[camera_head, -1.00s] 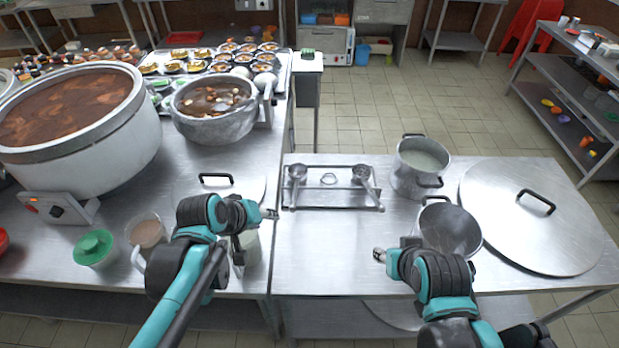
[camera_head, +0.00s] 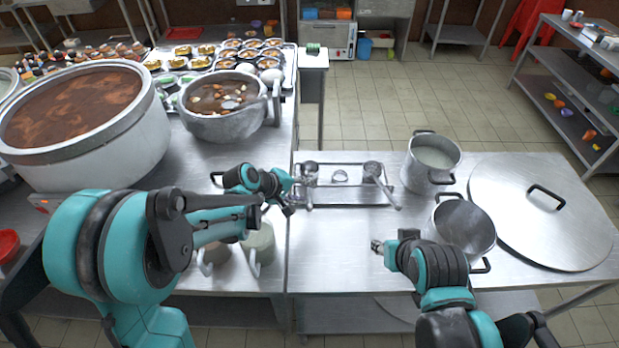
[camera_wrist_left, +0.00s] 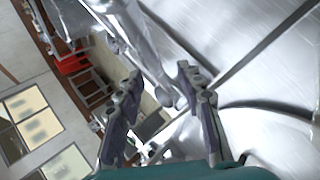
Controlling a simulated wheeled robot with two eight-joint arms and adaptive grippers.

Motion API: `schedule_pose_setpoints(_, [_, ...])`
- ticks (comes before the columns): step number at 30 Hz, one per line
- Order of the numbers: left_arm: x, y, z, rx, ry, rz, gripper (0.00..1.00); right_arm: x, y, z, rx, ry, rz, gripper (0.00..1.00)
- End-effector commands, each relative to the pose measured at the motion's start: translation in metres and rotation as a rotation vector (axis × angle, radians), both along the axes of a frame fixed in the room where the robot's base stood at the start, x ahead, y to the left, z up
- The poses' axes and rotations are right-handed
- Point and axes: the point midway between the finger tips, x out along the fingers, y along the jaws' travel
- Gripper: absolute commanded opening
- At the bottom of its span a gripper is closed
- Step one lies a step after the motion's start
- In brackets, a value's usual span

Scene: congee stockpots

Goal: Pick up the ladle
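Two metal ladles rest on a shallow metal rack (camera_head: 345,200) on the right-hand table: a left ladle (camera_head: 309,176) and a right ladle (camera_head: 380,182). My left gripper (camera_head: 286,196) is at the rack's left end, just beside the left ladle. In the left wrist view my left gripper (camera_wrist_left: 161,100) has its two fingers spread apart. A blurred shiny metal piece (camera_wrist_left: 150,65) reaches down between them, probably the left ladle; contact cannot be told. My right gripper (camera_head: 378,246) hangs over the table in front of the rack, apart from both ladles; its fingers are too small to read.
A pot of pale liquid (camera_head: 433,160), an empty pot (camera_head: 463,227) and a large round lid (camera_head: 541,212) stand right of the rack. A huge stockpot (camera_head: 85,125) and a smaller soup pot (camera_head: 225,125) stand left. The table in front of the rack is clear.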

Motion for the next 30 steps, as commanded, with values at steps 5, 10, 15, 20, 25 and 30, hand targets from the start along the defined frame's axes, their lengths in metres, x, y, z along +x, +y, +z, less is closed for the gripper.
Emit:
schedule_pose_setpoints(5, [0.014,-0.016,-0.022,0.002,0.0,-0.001,0.38,0.0,0.0,-0.012,0.0,0.0,0.0,0.4])
schedule_pose_setpoints(10, [0.017,-0.019,-0.024,0.002,0.0,0.0,0.38,0.0,0.0,-0.012,0.0,0.0,0.0,0.4])
schedule_pose_setpoints(15, [0.017,-0.019,-0.024,0.002,0.0,0.0,0.19,0.0,0.0,-0.012,0.0,0.0,0.0,0.4])
schedule_pose_setpoints(20, [0.017,-0.019,-0.024,0.002,0.0,0.0,0.0,0.0,0.0,-0.012,0.0,0.0,0.0,0.4])
schedule_pose_setpoints(25, [0.017,-0.019,-0.023,0.001,-0.001,0.0,0.0,0.0,0.0,-0.012,0.0,0.0,0.0,0.4])
schedule_pose_setpoints(30, [0.017,-0.019,-0.023,0.001,-0.002,0.001,0.0,0.0,0.0,-0.012,0.0,0.0,0.0,0.4])
